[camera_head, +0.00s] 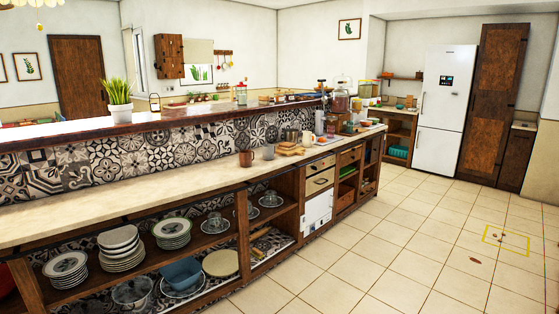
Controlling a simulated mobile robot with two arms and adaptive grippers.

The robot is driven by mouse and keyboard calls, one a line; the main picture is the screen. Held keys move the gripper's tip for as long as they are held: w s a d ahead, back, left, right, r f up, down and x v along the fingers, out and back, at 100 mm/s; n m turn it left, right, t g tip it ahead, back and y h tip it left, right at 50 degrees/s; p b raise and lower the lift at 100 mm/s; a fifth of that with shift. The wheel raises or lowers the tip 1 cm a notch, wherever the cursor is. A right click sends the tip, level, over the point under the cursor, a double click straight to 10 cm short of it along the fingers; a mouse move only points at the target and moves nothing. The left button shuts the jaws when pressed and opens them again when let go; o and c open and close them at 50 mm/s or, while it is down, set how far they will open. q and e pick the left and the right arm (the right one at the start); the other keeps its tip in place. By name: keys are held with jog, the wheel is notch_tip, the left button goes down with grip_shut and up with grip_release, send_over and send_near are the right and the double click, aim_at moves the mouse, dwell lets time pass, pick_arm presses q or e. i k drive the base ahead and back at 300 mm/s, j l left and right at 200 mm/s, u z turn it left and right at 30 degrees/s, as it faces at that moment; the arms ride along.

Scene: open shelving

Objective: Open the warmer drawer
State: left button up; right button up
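The long counter's right part has fronts set into it. A white appliance front (317,210) sits low there and looks closed; it may be the warmer drawer, but I cannot tell for sure. Above it are two shut wood-framed drawers, an upper drawer (320,167) and a lower drawer (320,182) with a dark handle. Another small drawer (349,156) is farther right. Neither of my grippers is in view.
Open shelves left of the white front hold stacked plates (120,248), a blue container (181,273) and glassware. Mugs (246,158) and jars stand on the counter (120,199). A white fridge (444,110) stands behind.

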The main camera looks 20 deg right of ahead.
aim_at(320, 180)
jog(key=i+z, duration=0.45)
jog(key=i, duration=0.65)
jog(key=i+l+z, duration=0.15)
jog(key=i+z, duration=0.15)
jog(key=i, duration=0.45)
jog(key=i+z, duration=0.35)
jog(key=i, duration=0.4)
jog(key=i+j+z, duration=0.3)
jog(key=i, duration=0.45)
